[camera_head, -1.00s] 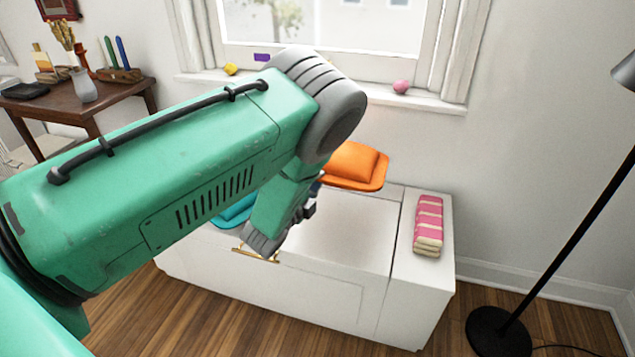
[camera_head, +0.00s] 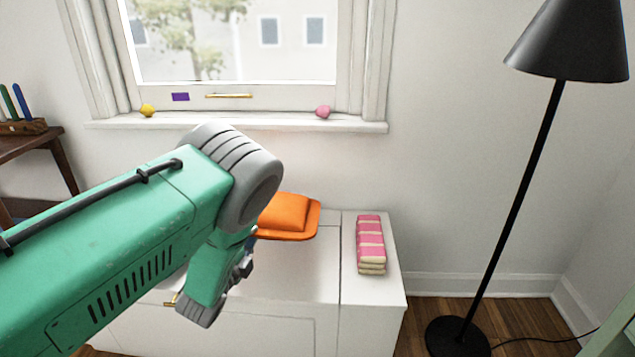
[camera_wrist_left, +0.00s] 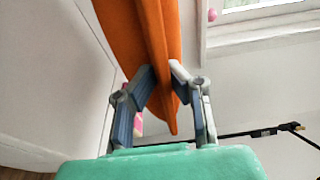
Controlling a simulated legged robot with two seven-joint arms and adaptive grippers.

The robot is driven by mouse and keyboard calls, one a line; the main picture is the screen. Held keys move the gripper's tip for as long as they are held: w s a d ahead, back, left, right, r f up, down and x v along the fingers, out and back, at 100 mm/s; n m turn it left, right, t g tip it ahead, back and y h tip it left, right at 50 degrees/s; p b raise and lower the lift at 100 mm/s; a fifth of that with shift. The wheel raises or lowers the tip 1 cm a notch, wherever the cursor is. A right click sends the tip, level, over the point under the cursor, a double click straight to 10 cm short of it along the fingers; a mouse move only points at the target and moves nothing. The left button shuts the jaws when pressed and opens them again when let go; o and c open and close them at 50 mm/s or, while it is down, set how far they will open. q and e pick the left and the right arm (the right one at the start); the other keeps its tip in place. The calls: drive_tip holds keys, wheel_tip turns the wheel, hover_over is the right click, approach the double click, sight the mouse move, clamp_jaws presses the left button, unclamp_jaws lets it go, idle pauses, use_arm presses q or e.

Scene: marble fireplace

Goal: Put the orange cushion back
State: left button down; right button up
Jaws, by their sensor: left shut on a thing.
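The orange cushion (camera_head: 288,212), a puffy pad with a flat rim, shows just right of my left wrist, over the back of the white window bench (camera_head: 300,265). In the left wrist view the cushion (camera_wrist_left: 158,45) is seen edge-on between the two fingers. My left gripper (camera_wrist_left: 162,78) is shut on its edge. In the head view the left gripper (camera_head: 248,252) is mostly hidden behind my green forearm. Whether the cushion touches the bench or wall is unclear. My right gripper is not in view.
A pink and cream striped folded stack (camera_head: 371,245) lies on the bench's right end. A black floor lamp (camera_head: 520,195) stands right of it. The window sill (camera_head: 240,123) above holds a yellow object (camera_head: 147,110) and a pink object (camera_head: 323,112). A wooden table (camera_head: 40,150) is at left.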

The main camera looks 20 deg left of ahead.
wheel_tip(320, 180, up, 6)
drive_tip(key=p, duration=0.6)
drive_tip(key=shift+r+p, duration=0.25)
drive_tip(key=shift+p, duration=0.05)
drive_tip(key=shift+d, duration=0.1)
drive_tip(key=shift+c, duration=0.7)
use_arm(q)
drive_tip(key=s+d+r, duration=1.2)
drive_tip(key=s, duration=0.1)
drive_tip(key=shift+s+r, duration=0.15)
drive_tip(key=shift+s, duration=0.05)
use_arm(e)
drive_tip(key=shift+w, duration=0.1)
